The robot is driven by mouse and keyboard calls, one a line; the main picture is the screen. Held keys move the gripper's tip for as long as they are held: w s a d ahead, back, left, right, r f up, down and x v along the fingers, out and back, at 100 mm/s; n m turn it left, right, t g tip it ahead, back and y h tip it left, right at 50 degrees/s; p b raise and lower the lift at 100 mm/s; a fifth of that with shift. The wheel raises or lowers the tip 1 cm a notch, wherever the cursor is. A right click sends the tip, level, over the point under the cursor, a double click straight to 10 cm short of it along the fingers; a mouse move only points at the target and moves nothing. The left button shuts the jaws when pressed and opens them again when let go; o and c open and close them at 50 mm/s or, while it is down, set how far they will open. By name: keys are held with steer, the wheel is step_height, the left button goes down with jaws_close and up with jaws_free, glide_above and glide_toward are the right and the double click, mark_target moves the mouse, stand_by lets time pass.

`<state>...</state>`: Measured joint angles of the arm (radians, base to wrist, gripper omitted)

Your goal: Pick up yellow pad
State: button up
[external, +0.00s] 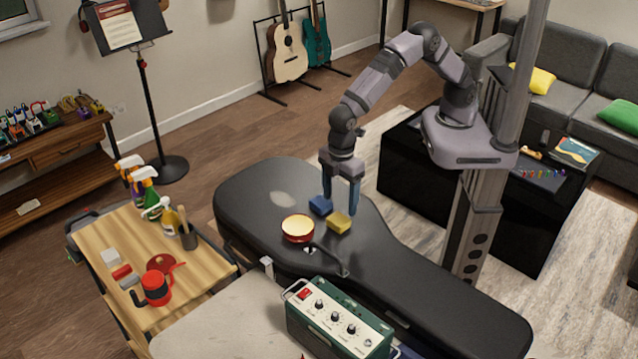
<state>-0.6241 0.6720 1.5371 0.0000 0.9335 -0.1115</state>
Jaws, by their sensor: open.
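A small yellow pad (339,223) lies flat on the black guitar case (440,285). A blue pad (320,205) lies just behind and to the left of it. My gripper (341,204) points down above the case, with its fingers open and apart. Its left finger is by the blue pad, and its right finger is just behind the yellow pad's right side. From this angle I cannot tell the exact gap between the fingertips and the pads. Nothing is held in the gripper.
A red round tin (298,228) with a pale top stands left of the yellow pad. A green amplifier box (338,322) stands in front of the case. A wooden cart (205,255) holds spray bottles and a red mug. The case's right part is clear.

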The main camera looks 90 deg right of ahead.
mark_target(339, 219)
steer(key=shift+a+f+p, duration=0.2)
steer(key=shift+f+p, duration=0.45)
steer(key=shift+f, duration=0.35)
steer(key=shift+a+f+p, duration=0.2)
steer(key=shift+f+p, duration=0.45)
steer(key=shift+f, duration=0.3)
steer(key=shift+w+f, duration=0.1)
steer(key=shift+f, duration=0.7)
steer(key=c, duration=1.1)
